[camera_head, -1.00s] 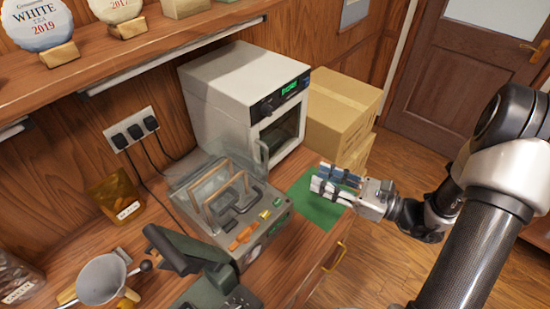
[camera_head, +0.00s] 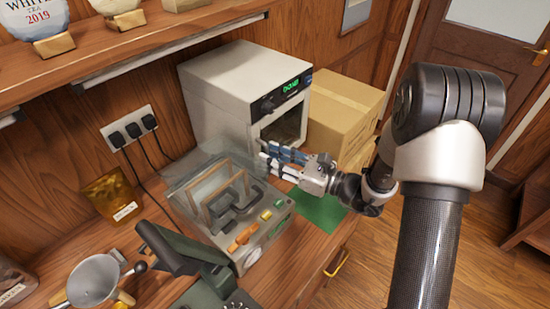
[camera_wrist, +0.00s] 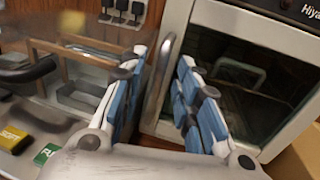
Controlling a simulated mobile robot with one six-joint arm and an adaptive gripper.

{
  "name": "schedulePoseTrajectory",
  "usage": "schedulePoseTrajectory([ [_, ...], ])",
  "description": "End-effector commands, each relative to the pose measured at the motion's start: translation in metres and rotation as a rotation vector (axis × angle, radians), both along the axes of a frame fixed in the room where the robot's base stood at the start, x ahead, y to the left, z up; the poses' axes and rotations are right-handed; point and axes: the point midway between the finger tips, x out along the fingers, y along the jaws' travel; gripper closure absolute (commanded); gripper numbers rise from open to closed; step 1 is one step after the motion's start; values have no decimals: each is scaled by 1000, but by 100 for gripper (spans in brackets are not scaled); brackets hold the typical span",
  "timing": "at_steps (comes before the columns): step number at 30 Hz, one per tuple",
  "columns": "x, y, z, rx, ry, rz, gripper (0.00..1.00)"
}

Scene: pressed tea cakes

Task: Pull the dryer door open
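The dryer (camera_head: 232,92) is a white box with a dark control panel and a green display, standing against the wall. Its door (camera_wrist: 235,75) has a white frame and a dark window, and looks shut. The door handle (camera_wrist: 160,85) is a grey upright bar at the door's left edge in the wrist view.
A sealing machine (camera_head: 235,215) with a clear lid stands close to the left of my gripper. A green mat (camera_head: 320,210) lies on the counter below my gripper. A shelf (camera_head: 170,50) runs above left.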

Motion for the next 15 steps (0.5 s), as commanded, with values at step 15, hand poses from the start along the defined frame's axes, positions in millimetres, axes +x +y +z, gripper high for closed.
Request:
schedulePoseTrajectory([
  [15,0,0,0,0,0,1,96],
])
